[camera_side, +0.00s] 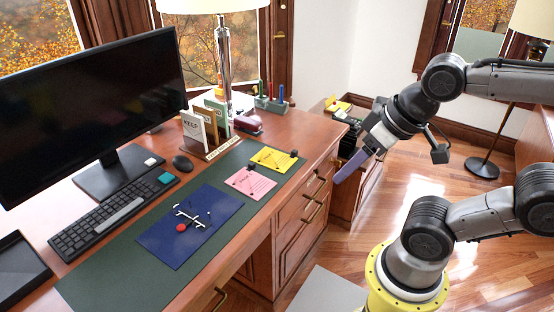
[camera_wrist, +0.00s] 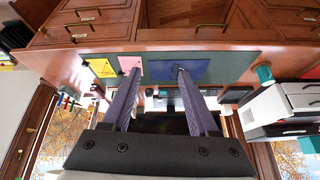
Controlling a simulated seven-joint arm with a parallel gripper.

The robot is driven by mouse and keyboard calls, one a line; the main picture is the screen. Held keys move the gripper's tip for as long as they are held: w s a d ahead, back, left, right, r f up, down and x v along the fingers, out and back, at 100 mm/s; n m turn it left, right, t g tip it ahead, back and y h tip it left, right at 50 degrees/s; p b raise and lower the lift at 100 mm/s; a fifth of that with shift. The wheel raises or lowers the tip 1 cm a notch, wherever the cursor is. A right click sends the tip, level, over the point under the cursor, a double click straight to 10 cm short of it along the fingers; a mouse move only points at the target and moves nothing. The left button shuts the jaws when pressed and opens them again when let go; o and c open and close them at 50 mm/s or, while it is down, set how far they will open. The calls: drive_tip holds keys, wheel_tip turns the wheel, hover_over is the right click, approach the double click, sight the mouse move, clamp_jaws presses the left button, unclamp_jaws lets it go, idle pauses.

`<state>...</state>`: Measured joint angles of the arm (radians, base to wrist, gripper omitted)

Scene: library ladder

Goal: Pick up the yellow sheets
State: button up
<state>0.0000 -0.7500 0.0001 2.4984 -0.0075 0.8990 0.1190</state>
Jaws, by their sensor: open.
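The yellow sheets (camera_side: 270,159) lie flat on the far right end of the green desk mat, with a small dark knob-like object on their right edge. They also show in the wrist view (camera_wrist: 101,68), left of the fingers. My gripper (camera_side: 345,175) is in the air beyond the desk's right edge, to the right of the yellow sheets and apart from them. Its purple fingers point down and left. In the wrist view the two fingers (camera_wrist: 158,72) are spread, with nothing between them.
Pink sheets (camera_side: 248,184) with a dark knob and a blue folder (camera_side: 188,226) lie beside the yellow sheets on the mat (camera_side: 110,284). A card holder (camera_side: 210,151), stapler (camera_side: 247,124), lamp (camera_side: 226,70), keyboard (camera_side: 115,217) and monitor (camera_side: 90,85) stand behind.

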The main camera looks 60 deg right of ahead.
drive_tip(key=w+d+r+m+h, duration=0.2)
drive_tip(key=w+d+r+m, duration=0.3)
drive_tip(key=w+r+m, duration=0.5)
drive_tip(key=w+d+f+m+h, duration=0.15)
drive_tip(key=w+d, duration=0.45)
drive_tip(key=w, duration=0.6)
drive_tip(key=m+g, duration=0.5)
drive_tip(key=g, duration=0.1)
hover_over(295, 150)
drive_tip(key=a, duration=0.3)
drive_tip(key=shift+h, duration=0.45)
wheel_tip(295, 150, down, 32)
drive_tip(key=shift+s+f, duration=0.1)
drive_tip(key=shift+f, duration=0.15)
drive_tip(key=shift+d+x, duration=0.15)
drive_tip(key=shift+x, duration=1.4)
drive_tip(key=shift+d+x, duration=0.2)
drive_tip(key=shift+x, duration=1.35)
drive_tip(key=shift+w+r, duration=0.1)
drive_tip(key=shift+w, duration=0.1)
clamp_jaws()
